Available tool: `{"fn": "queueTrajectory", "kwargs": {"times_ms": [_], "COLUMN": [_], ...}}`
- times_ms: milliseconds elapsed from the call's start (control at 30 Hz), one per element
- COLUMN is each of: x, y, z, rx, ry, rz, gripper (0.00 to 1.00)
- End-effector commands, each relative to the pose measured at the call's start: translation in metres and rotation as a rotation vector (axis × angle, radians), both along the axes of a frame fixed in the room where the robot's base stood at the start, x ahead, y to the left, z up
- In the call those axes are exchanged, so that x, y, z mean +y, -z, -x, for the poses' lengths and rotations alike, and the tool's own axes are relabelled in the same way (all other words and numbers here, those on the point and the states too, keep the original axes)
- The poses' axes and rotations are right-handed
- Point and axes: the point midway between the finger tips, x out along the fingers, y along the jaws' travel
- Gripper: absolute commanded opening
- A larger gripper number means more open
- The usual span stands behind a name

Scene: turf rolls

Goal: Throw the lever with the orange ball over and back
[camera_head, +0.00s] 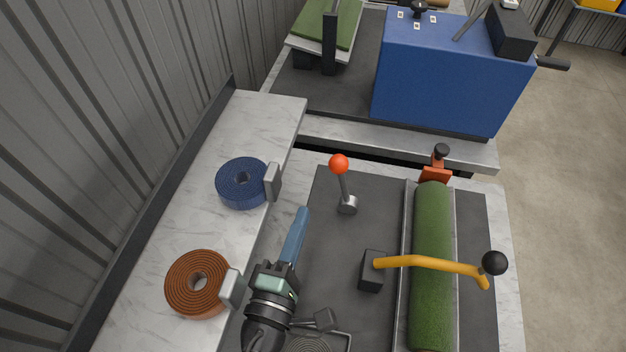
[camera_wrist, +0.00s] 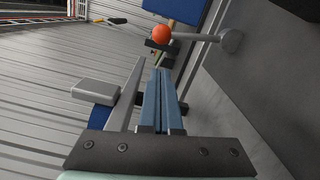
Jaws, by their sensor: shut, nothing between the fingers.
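The lever with the orange ball (camera_head: 339,164) stands on the dark plate, its grey shaft rising from a round grey pivot (camera_head: 347,205) and leaning slightly left in the head view. In the wrist view the orange ball (camera_wrist: 161,34) is near the top centre, with the shaft running right to the pivot (camera_wrist: 231,41). My gripper (camera_head: 304,212) has its blue fingers together and empty, left of the lever and nearer the camera. In the wrist view the shut fingers (camera_wrist: 159,76) point up toward the ball, with a visible gap. Nothing is held.
A blue strap roll (camera_head: 232,184) and an orange-brown roll (camera_head: 187,291) lie on the left ledge. A green turf roll (camera_head: 432,240) lies right, crossed by a yellow bar with a black ball (camera_head: 494,263). A blue box (camera_head: 450,80) stands behind. Bare dark plate lies around the pivot.

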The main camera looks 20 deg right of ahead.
Motion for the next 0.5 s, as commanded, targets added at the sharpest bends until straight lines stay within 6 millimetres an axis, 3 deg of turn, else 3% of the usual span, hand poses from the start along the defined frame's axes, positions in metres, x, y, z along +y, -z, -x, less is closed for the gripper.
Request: {"fn": "queueTrajectory", "kwargs": {"times_ms": [500], "x": [-0.050], "y": [-0.003], "z": [-0.065], "rx": [-0.003], "ry": [0.004], "rz": [-0.001], "gripper": [0.00]}}
